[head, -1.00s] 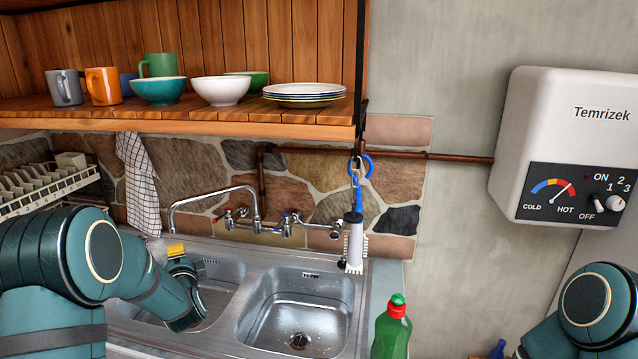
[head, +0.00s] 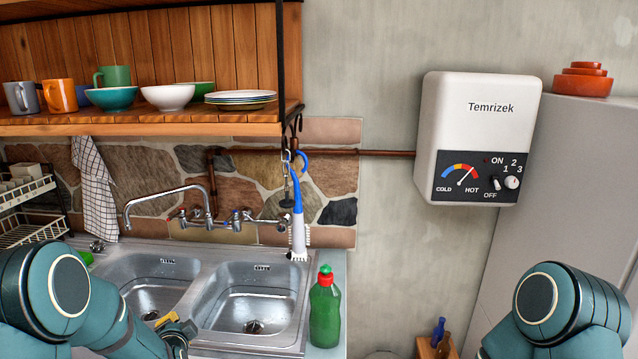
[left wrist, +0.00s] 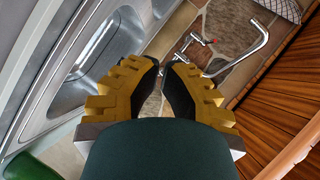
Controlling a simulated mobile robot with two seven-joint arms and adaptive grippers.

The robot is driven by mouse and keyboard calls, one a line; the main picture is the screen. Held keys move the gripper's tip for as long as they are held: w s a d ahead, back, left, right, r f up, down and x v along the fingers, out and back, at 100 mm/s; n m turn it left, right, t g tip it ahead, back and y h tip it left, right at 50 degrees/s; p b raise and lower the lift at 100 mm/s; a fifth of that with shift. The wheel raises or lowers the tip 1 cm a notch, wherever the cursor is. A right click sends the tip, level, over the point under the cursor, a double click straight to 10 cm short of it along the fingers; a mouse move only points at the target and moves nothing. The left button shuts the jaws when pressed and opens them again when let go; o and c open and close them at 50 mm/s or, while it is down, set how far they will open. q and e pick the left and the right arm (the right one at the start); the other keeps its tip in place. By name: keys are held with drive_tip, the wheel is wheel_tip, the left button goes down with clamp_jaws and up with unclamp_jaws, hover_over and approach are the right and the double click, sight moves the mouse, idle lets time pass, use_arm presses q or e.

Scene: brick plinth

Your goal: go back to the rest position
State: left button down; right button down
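My left arm comes in at the lower left of the head view. Its gripper (head: 172,322) shows in part, with yellow on it, in front of the double sink (head: 188,290). In the left wrist view the yellow fingers with dark pads of my left gripper (left wrist: 162,66) have a narrow gap between them, with nothing in it. The sink (left wrist: 95,60) lies beyond its left finger. My right arm shows at the lower right of the head view, and its gripper is out of view.
A green bottle (head: 325,312) stands right of the sink. A brush (head: 298,225) hangs over the sink from the shelf (head: 150,128), which bears mugs, bowls and plates. A dish rack (head: 25,205) is at far left. The water heater (head: 475,135) is on the wall.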

use_arm(q)
drive_tip(key=s+d+f+n+g+h+b, duration=0.2)
drive_tip(key=s+d+f+n+g+h, duration=0.3)
drive_tip(key=s+d+f, duration=0.85)
drive_tip(key=s+d+f+n+g+h+b, duration=0.1)
drive_tip(key=s+d+f+n+g+h, duration=0.1)
drive_tip(key=s, duration=0.5)
drive_tip(key=s+d+f+n+g+h, duration=0.2)
drive_tip(key=s+d+f, duration=0.4)
drive_tip(key=d, duration=0.3)
drive_tip(key=shift+s+f+n+g+b, duration=0.4)
drive_tip(key=shift+n+g, duration=0.3)
drive_tip(key=shift+g, duration=0.3)
